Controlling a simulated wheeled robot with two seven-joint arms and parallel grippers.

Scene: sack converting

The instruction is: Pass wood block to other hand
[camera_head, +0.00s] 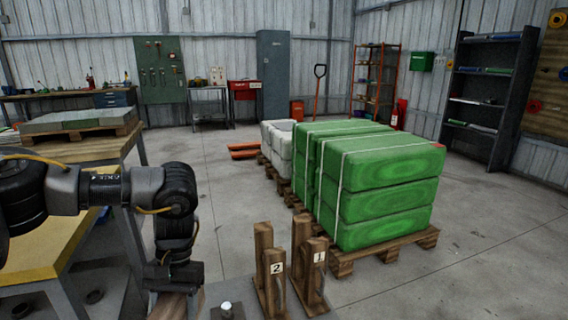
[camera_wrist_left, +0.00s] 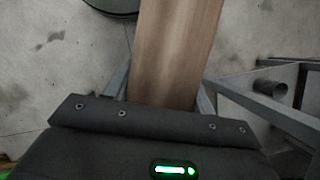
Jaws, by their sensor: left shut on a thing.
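My left gripper (camera_head: 174,284) hangs downward at the bottom left of the head view. It is shut on a wood block (camera_head: 172,306), whose lower part runs out of the picture. In the left wrist view the wood block (camera_wrist_left: 180,45) is a long, plain brown piece between the two grey fingers of the left gripper (camera_wrist_left: 162,95). It stretches away to the top edge of that view. My right gripper is in neither view.
Two wooden stands, marked 2 (camera_head: 273,283) and 1 (camera_head: 316,277), are right of the left gripper. A yellow-topped table (camera_head: 45,245) is at the left. Green sacks (camera_head: 384,205) lie on a pallet (camera_head: 392,253) beyond. Bare concrete floor lies between.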

